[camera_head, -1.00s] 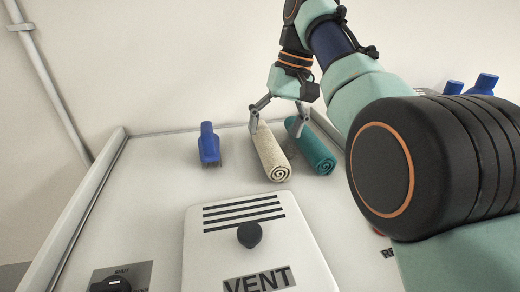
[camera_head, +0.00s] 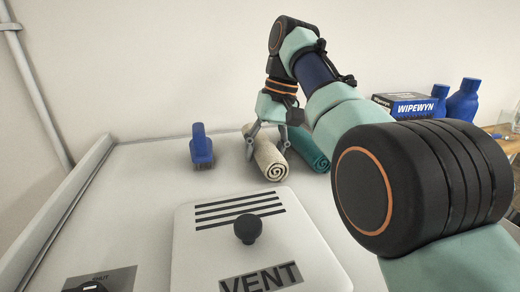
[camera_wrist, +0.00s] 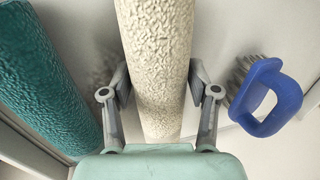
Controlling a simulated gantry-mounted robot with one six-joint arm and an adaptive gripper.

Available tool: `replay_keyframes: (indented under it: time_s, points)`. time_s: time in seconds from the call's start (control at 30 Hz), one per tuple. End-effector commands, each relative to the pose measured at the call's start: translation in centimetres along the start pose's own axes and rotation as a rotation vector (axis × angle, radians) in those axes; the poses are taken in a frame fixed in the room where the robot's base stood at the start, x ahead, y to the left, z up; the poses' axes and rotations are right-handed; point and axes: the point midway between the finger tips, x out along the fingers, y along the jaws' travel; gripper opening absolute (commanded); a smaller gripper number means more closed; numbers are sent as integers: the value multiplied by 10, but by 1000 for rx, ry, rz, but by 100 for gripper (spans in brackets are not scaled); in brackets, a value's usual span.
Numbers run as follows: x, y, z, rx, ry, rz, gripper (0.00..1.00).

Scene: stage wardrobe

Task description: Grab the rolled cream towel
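The rolled cream towel (camera_head: 268,163) lies on the white surface, its spiral end facing the head camera. In the wrist view the cream towel (camera_wrist: 158,50) runs between the two fingers. My gripper (camera_head: 266,145) is low over the towel's far part, with one finger on each side. The towel's far end is hidden behind my gripper's body.
A rolled teal towel (camera_head: 308,150) lies close to the right, partly hidden by my arm; it shows left in the wrist view (camera_wrist: 45,80). A blue brush (camera_head: 201,147) lies to the left. A vent panel with a black knob (camera_head: 247,229) is in front. Blue bottles (camera_head: 464,100) and a Wipewyn box (camera_head: 405,106) stand right.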

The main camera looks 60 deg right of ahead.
Motion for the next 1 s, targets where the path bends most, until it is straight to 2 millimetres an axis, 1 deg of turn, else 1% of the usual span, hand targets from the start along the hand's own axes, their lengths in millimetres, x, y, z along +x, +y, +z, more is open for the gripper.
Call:
replay_keyframes:
  time_s: [0.03,0.17,0.37,0.47,0.57,0.67,0.8,0.9,1.0]
  points:
    - [0,0,0,0,0,0,45]
    - [0,0,0,0,0,0,23]
    - [0,0,0,0,0,0,23]
    - [-4,-1,0,0,0,0,23]
    - [-16,-4,0,0,0,0,23]
    - [-35,-8,0,0,0,0,23]
    - [-66,-16,0,0,0,0,23]
    - [-86,-20,0,0,0,0,23]
    - [-98,-23,0,0,0,0,23]
